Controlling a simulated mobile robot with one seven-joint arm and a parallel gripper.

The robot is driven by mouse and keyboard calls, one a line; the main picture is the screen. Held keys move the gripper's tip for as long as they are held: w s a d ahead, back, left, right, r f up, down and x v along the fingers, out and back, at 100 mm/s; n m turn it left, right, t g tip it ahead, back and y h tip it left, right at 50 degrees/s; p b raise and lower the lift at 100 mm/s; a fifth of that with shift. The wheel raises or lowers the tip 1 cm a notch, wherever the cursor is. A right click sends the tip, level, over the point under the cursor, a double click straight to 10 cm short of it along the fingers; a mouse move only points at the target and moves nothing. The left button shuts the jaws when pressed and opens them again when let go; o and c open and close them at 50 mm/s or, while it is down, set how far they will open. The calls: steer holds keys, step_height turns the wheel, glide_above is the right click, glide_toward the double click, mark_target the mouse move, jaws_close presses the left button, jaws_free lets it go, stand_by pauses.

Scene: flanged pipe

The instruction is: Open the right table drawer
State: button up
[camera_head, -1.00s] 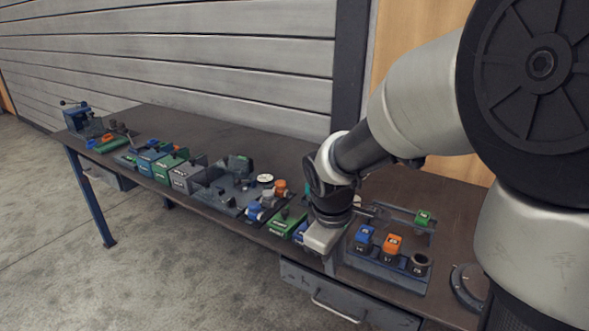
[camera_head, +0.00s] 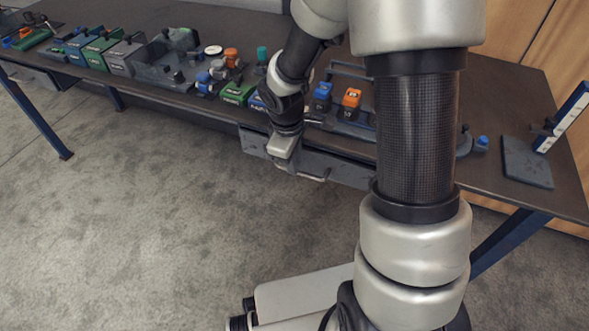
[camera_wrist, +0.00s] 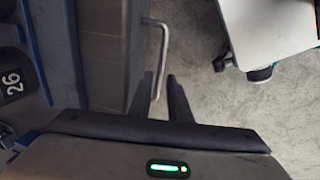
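The right table drawer (camera_head: 345,170) is a grey box front under the tabletop edge, and it looks shut. Its metal bar handle (camera_head: 316,179) is partly hidden by my gripper (camera_head: 288,168), which is in front of the drawer and points down. In the wrist view, the handle (camera_wrist: 163,45) stands out from the drawer front (camera_wrist: 103,70). My gripper (camera_wrist: 160,85) has its two dark fingers apart, with the handle bar running into the gap between them. Whether either finger touches the bar I cannot tell.
The table (camera_head: 220,32) carries several coloured boxes and fittings along its front edge. A dark plate (camera_head: 526,162) lies at the right end. The floor (camera_head: 160,200) before the table is clear.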

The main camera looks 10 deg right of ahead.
steer(key=shift+w+d+f, duration=0.1)
steer(key=shift+w+f, duration=0.1)
steer(key=shift+f, duration=0.9)
jaws_close()
steer(key=shift+s, duration=0.1)
